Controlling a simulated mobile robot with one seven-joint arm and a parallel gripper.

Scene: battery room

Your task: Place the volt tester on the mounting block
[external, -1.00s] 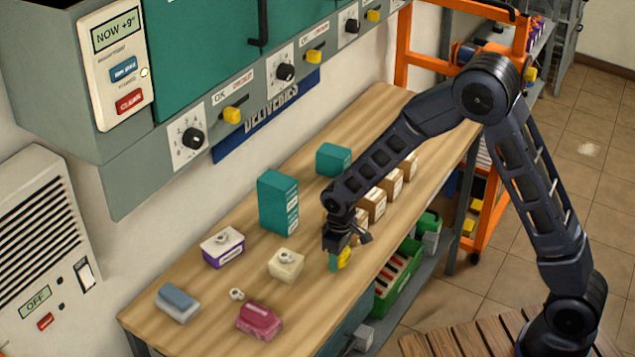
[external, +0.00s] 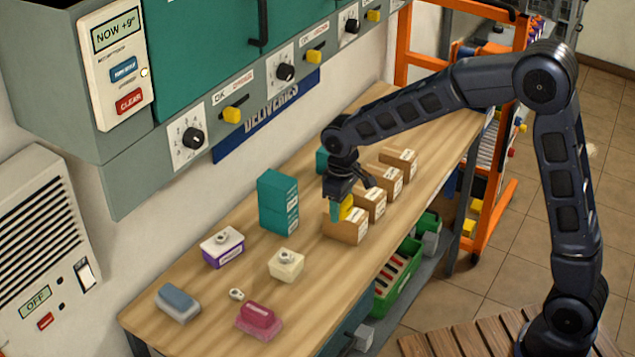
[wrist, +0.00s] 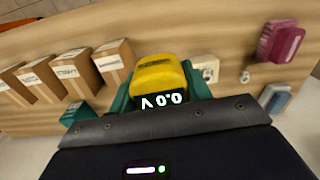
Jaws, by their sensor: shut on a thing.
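The volt tester (external: 346,207) is a yellow device; its display reads 0.0 V in the wrist view (wrist: 160,80). My gripper (external: 341,209) is shut on it, with teal fingers on both sides. It holds the tester upright over or just behind the nearest cardboard box; the exact gap is hard to tell. No block is clearly marked as the mounting block. A cream block with a round fitting on top (external: 286,264) and a white-and-purple block with a similar fitting (external: 222,247) stand on the bench to the left of my gripper.
Several labelled cardboard boxes (external: 372,204) line the bench's right side. A pink block (external: 259,319), a grey-blue block (external: 177,303) and a small pale fitting (external: 236,294) lie at the near end. Bare wood lies between them.

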